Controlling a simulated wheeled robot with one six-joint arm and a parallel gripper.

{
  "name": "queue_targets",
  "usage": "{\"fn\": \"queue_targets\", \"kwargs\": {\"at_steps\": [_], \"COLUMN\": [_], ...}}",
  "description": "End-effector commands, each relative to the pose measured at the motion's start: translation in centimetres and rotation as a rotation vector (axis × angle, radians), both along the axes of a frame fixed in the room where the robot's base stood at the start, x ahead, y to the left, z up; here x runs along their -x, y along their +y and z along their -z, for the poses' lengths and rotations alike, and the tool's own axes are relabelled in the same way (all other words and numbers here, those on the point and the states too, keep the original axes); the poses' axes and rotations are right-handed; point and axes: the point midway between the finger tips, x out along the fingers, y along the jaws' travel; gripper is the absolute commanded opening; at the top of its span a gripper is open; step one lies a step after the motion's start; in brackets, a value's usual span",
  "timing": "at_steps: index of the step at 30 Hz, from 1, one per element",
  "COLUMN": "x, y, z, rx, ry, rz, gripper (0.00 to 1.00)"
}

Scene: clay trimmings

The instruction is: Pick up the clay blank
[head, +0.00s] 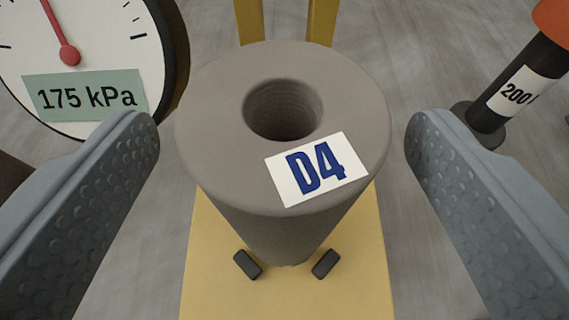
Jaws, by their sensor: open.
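The clay blank (225,140) is a grey-brown cylinder with a round hole in its top and a white label reading "D4" in blue. It stands upright on a yellow stand (210,290) in the middle of the head view. My gripper (282,135) is open, with one dimpled grey finger on each side of the blank. There is a visible gap between each finger and the clay. The blank's top hides part of its lower body and of the stand.
A round gauge (105,35) with a red needle and a "175 kPa" plate stands at upper left, near the left finger. A black post (527,75) with an orange top and a "200" label stands at right. Two small black blocks (247,264) sit at the blank's foot. Grey floor lies around.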

Motion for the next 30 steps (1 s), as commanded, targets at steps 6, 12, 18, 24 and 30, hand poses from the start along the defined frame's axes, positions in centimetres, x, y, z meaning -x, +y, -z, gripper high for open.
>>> {"fn": "queue_targets", "kwargs": {"at_steps": [6,12,18,24,30], "x": [-2.5,-3.8,-3.8,-3.7,-3.8], "y": [-0.1,0.0,0.0,0.0,0.0], "z": [1.2,1.7,1.7,1.7,1.6], "rx": [0.002,0.001,0.001,0.001,0.001], "ry": [0.003,0.002,0.001,0.001,0.0], "rz": [0.001,0.002,0.002,0.002,0.002], "gripper": [0.79,0.79,0.79,0.4,0.06]}}
